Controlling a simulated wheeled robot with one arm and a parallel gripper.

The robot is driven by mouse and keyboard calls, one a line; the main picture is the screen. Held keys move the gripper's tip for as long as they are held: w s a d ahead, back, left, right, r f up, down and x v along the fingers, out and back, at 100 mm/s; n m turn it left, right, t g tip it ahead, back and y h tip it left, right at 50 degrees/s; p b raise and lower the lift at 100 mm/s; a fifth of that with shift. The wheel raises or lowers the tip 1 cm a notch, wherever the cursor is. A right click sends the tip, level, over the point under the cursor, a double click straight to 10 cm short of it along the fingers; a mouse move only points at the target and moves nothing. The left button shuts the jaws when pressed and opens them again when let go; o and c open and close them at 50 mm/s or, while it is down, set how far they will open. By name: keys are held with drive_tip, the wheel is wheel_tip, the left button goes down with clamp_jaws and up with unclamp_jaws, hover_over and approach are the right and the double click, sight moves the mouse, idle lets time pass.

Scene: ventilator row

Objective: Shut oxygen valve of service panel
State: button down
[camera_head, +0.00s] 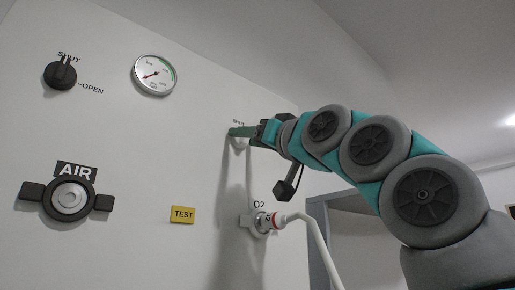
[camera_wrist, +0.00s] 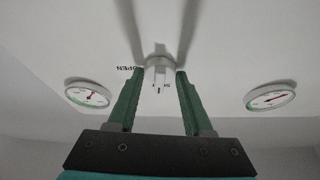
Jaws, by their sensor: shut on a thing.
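The oxygen valve is a white knob (camera_head: 241,144) high on the right part of the white service panel (camera_head: 130,150). In the wrist view the knob (camera_wrist: 160,63) sits between my two green fingers. An upside-down OPEN label shows on its left, and part of a SHUT label shows below it, with a small dark mark there. I cannot tell surely which way the knob points. My gripper (camera_head: 241,132) is at the panel with its fingers shut on the knob; it also shows in the wrist view (camera_wrist: 157,73).
A black AIR knob (camera_head: 60,75), a gauge (camera_head: 155,75), an AIR outlet (camera_head: 68,199) and a yellow TEST label (camera_head: 182,215) are on the left. An O2 outlet (camera_head: 262,222) with a white hose (camera_head: 320,245) sits below my arm. Two gauges (camera_wrist: 87,93) (camera_wrist: 270,98) flank the knob.

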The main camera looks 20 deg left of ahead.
drive_tip(key=shift+r+n+g+y, duration=0.15)
drive_tip(key=shift+n+g+y, duration=0.15)
drive_tip(key=shift+n, duration=0.4)
drive_tip(key=shift+f+n, duration=0.2)
drive_tip(key=shift+n, duration=0.1)
drive_tip(key=shift+c, duration=1.6)
unclamp_jaws()
drive_tip(key=shift+s+d+f, duration=0.15)
drive_tip(key=shift+d+f, duration=0.2)
drive_tip(key=shift+d, duration=0.1)
drive_tip(key=b+v, duration=0.3)
drive_tip(key=v, duration=0.3)
drive_tip(key=shift+s+d, duration=0.15)
drive_tip(key=shift+d, duration=0.2)
